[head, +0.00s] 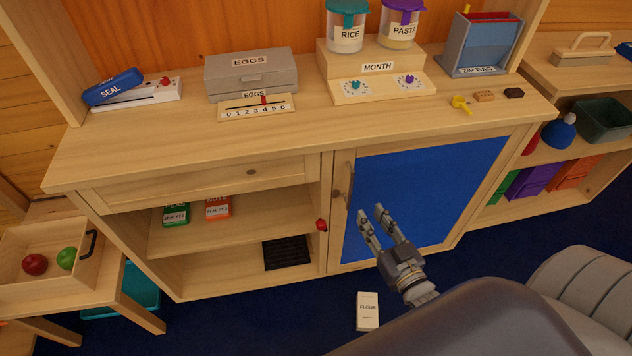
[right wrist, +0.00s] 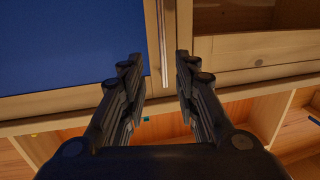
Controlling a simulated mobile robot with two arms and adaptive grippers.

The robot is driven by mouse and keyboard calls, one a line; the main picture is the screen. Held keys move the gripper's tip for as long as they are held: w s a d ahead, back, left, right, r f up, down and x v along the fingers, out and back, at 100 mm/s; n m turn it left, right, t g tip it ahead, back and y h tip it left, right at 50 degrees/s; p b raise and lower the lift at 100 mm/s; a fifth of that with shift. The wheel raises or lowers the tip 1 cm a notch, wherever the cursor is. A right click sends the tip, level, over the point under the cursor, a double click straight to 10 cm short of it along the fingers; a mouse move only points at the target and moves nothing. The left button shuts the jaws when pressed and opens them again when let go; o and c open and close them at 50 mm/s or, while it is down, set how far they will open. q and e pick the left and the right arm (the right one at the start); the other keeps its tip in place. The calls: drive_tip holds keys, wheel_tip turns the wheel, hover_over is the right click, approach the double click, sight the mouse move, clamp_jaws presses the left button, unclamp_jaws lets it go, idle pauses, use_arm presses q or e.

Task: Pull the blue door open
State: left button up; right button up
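The blue door (head: 425,185), a blue panel in a wooden frame, is shut in the right half of the wooden cabinet. Its upright bar handle (head: 350,186) is on the door's left side. My right gripper (head: 371,211) is open in front of the door's lower left part, fingers pointing up toward the handle. In the right wrist view the blue door (right wrist: 65,45) fills the upper left, and the handle (right wrist: 163,45) shows between the open fingertips (right wrist: 159,55). Whether the fingers reach far enough to surround it I cannot tell. My left gripper is out of view.
A red knob (head: 321,225) sits on the cabinet left of the door. A flour box (head: 367,311) lies on the dark blue floor below. Open shelves (head: 235,240) are on the left. Jars, boxes and small items stand on the countertop (head: 200,140). A grey cushioned seat (head: 585,290) is at lower right.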

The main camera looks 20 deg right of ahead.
drive_tip(key=w, duration=0.3)
drive_tip(key=w+r, duration=0.1)
drive_tip(key=w, duration=0.7)
drive_tip(key=shift+w+r+p, duration=0.2)
drive_tip(key=shift+r+p, duration=0.15)
drive_tip(key=shift+c, duration=0.6)
clamp_jaws()
